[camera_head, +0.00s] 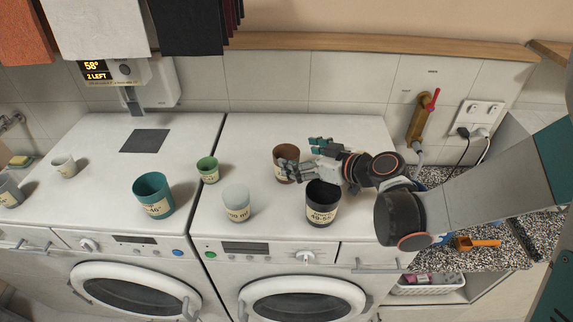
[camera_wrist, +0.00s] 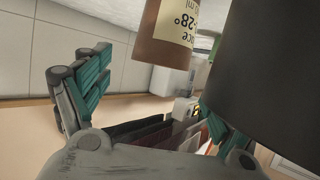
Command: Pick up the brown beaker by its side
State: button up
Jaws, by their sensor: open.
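The brown beaker (camera_head: 286,153) stands upright on the right-hand white machine, towards the back. My gripper (camera_head: 301,156) is open just right of it, its fingers reaching left towards it and covering part of its side. In the wrist view the brown beaker (camera_wrist: 163,38), with a cream label, appears upside down at the top, between the spread teal fingers of my gripper (camera_wrist: 157,62). I cannot tell whether a finger touches it. The black beaker (camera_head: 321,210) stands just in front of my gripper; in the wrist view it (camera_wrist: 268,65) hides part of the right finger.
A pale beaker (camera_head: 237,203) stands front left on the same machine. A wall tap (camera_head: 423,115) and a shelf (camera_head: 380,44) are behind. The machine top behind the pale beaker is clear.

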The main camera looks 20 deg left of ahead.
aim_at(279, 152)
jog(key=x, duration=0.4)
jog(key=shift+a+f, duration=0.1)
jog(key=shift+a, duration=0.05)
jog(key=c, duration=1.1)
jog(key=shift+c, duration=0.2)
